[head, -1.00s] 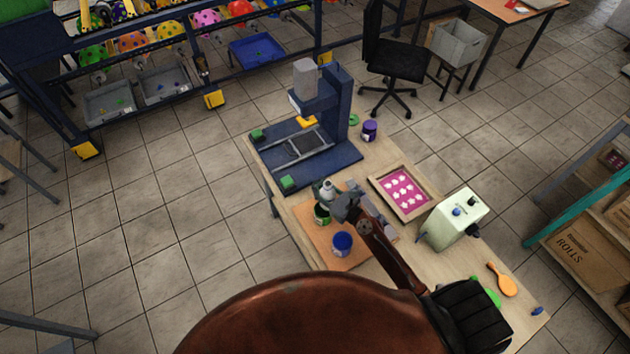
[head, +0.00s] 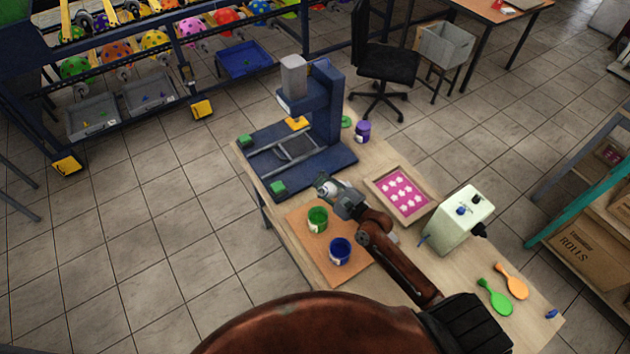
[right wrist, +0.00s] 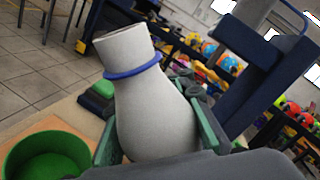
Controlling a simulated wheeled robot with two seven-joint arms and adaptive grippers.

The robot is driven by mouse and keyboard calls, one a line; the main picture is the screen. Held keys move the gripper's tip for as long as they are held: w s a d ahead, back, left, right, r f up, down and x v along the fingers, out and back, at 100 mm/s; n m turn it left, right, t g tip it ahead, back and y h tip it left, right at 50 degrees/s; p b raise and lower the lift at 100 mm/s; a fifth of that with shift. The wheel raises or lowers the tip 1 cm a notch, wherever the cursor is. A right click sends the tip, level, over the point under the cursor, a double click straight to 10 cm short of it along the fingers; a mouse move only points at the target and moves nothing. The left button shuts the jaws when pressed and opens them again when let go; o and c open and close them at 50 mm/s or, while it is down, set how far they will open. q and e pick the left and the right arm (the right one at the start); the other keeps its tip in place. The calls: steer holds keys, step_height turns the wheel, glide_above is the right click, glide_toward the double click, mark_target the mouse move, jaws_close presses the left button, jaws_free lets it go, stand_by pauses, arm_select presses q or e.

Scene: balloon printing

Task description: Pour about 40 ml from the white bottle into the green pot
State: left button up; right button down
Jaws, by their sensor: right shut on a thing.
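The white bottle (right wrist: 150,110) has a blue ring at its neck and an open mouth. My right gripper (head: 328,187) is shut on its body, with a finger on either side in the right wrist view (right wrist: 155,145). The bottle leans, with its mouth toward the green pot's side of that view. The green pot (head: 318,220) stands upright on the orange-brown board, nearer than the gripper in the head view; it also shows at lower left in the right wrist view (right wrist: 45,158). No stream of liquid shows. The liquid levels cannot be seen. My left gripper is out of view.
A blue pot (head: 340,252) stands on the board (head: 312,250) beside the green one. The blue press (head: 325,110) stands behind the gripper. A framed pink screen (head: 402,194) and a pale green box (head: 460,218) lie to the right, with two paddles (head: 495,297) farther right.

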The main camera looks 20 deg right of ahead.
steer(key=shift+d+f+n+b, duration=0.2)
steer(key=shift+n+b, duration=0.2)
steer(key=shift+n, duration=0.5)
steer(key=shift+w+f+n, duration=0.1)
steer(key=shift+n, duration=0.2)
stand_by(0.4)
steer(key=shift+d+f+n+b, duration=0.1)
steer(key=shift+f+n+b, duration=0.05)
steer(key=shift+n+b, duration=0.2)
steer(key=shift+f, duration=0.1)
steer(key=shift+f+n, duration=0.1)
steer(key=shift+n, duration=0.35)
steer(key=shift+f+n+b, duration=0.2)
steer(key=shift+n+b, duration=0.15)
steer(key=shift+n, duration=0.05)
